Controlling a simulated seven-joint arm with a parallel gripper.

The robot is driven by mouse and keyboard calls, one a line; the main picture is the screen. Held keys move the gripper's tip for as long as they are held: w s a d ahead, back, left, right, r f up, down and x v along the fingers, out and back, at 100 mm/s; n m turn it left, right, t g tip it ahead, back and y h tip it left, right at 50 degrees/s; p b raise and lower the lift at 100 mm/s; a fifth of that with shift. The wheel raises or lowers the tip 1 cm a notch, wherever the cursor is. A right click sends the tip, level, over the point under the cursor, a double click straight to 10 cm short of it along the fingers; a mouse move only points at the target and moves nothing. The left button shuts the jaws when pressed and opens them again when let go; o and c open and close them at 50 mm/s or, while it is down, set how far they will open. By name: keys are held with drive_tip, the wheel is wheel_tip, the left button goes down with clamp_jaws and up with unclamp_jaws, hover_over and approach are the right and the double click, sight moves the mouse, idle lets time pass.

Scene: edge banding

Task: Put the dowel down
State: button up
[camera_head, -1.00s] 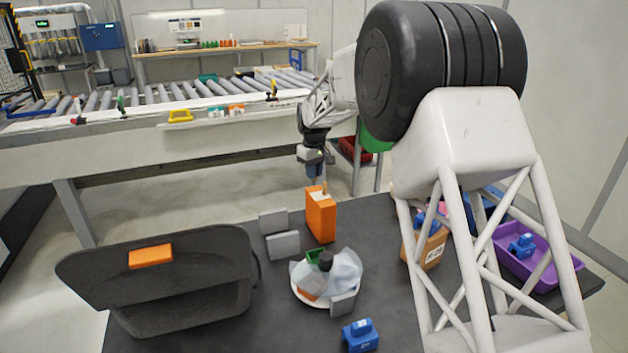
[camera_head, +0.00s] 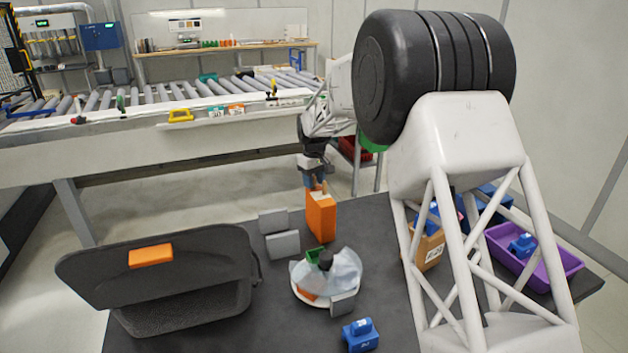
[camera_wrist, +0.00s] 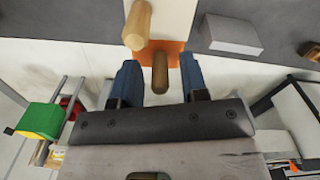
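A brown wooden dowel (camera_wrist: 160,73) shows end-on between my gripper's blue fingers in the wrist view, with a visible gap on each side. My gripper (camera_wrist: 158,75) is open around it. A second, lighter dowel (camera_wrist: 136,26) stands just beyond, at the upper left. An orange box (camera_head: 320,217) with a pale top stands upright on the dark table; its orange edge (camera_wrist: 176,47) shows behind the brown dowel. In the head view my gripper (camera_head: 315,183) is right at the box's top. How the brown dowel's lower end is supported is hidden.
Grey blocks (camera_head: 283,245) lie left of the box. A white dish (camera_head: 312,297) with a clear bag is in front. An open dark case (camera_head: 180,310) is at the left. A purple tray (camera_head: 560,266) is at the right, partly behind my arm.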

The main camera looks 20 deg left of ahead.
drive_tip(key=shift+r, duration=0.15)
wheel_tip(320, 180, up, 12)
idle(0.9)
idle(0.8)
drive_tip(key=s+d+r+m, duration=0.2)
drive_tip(key=s+d+r, duration=0.25)
drive_tip(key=d, duration=0.75)
drive_tip(key=s+d+r+m+t, duration=0.1)
drive_tip(key=s+d+r+m, duration=0.15)
drive_tip(key=s+d, duration=0.7)
drive_tip(key=s+d+r+m, duration=0.2)
drive_tip(key=d+r, duration=0.2)
drive_tip(key=d, duration=1.2)
drive_tip(key=s+d+f+m+t, duration=0.1)
drive_tip(key=s+d+f+m, duration=0.15)
drive_tip(key=s+d, duration=1.25)
drive_tip(key=s+d+f+m, duration=0.2)
drive_tip(key=s+d+f, duration=0.1)
drive_tip(key=s, duration=0.6)
drive_tip(key=s+d+f+m, duration=0.1)
drive_tip(key=s+d+f, duration=0.3)
drive_tip(key=s, duration=0.6)
drive_tip(key=shift+f+m+t, duration=0.3)
drive_tip(key=shift+m, duration=0.1)
